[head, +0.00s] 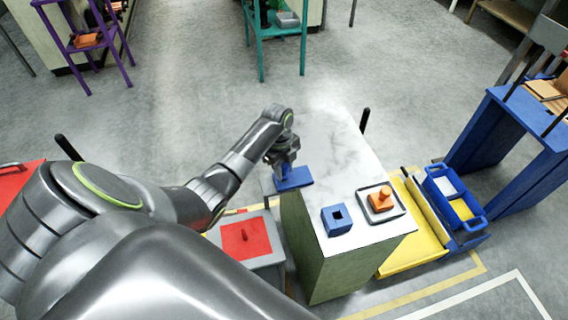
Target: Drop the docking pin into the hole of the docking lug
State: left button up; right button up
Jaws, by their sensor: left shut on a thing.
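My left gripper (285,166) is at the far left corner of the white-topped cabinet, shut on a blue piece. This blue piece (297,180) looks like the docking pin, with a flat, slab-like part showing below the fingers. The fingers and wrist hide some of it, and I cannot tell whether it touches the top. A blue block with a dark square hole (337,219) sits on the near part of the top, apart from the gripper. It looks like the docking lug, and its hole appears empty. My right gripper is not in view.
An orange block with a knob (381,201) sits on a small tray right of the blue block. The white cabinet top (335,145) is clear at the back. A grey box with a red top (243,240) stands left; a yellow-and-blue cart (425,225) stands right.

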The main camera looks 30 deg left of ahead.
pick_arm(q)
jog(key=shift+f+b, duration=0.4)
jog(key=shift+f, duration=0.4)
jog(key=o, duration=1.1)
jog(key=r, duration=0.4)
jog(key=a+r+b, duration=0.1)
jog(key=r, duration=0.7)
jog(key=shift+w+a, duration=0.2)
jog(key=shift+a, duration=0.05)
jog(key=r+p, duration=0.4)
jog(key=r, duration=0.1)
jog(key=shift+a+r+p, duration=0.15)
jog(key=shift+a+p, duration=0.1)
jog(key=shift+p, duration=0.1)
